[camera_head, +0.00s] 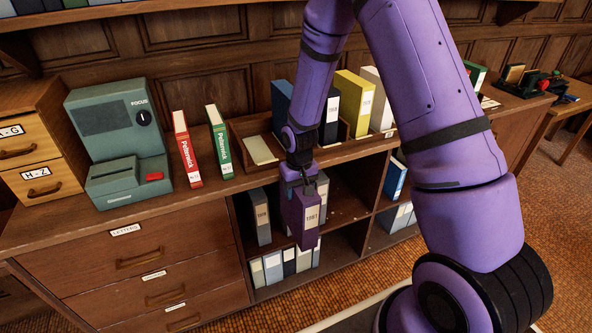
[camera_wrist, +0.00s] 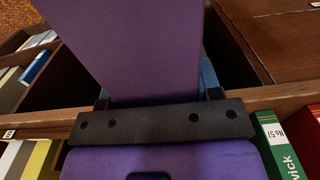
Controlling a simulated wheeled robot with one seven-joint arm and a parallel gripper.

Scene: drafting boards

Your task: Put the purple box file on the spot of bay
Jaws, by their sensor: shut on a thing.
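The purple box file (camera_head: 305,215) with a "1981" label is upright in front of the open shelves below the counter. My gripper (camera_head: 312,184) is above it, shut on its upper part. In the wrist view the purple box file (camera_wrist: 130,50) fills the upper middle, between the fingers of my gripper (camera_wrist: 158,98). A wooden rack (camera_head: 238,140) on the counter has a pale yellow flat patch (camera_head: 260,150) in its open left part, which may be the spot. The patch is up and left of the held file.
Blue, black, yellow (camera_head: 353,103) and white files stand in the rack right of the patch. Red (camera_head: 186,150) and green (camera_head: 219,142) books and a grey-green machine (camera_head: 118,140) stand left. A grey file (camera_head: 259,216) stands in the shelf beside the held file.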

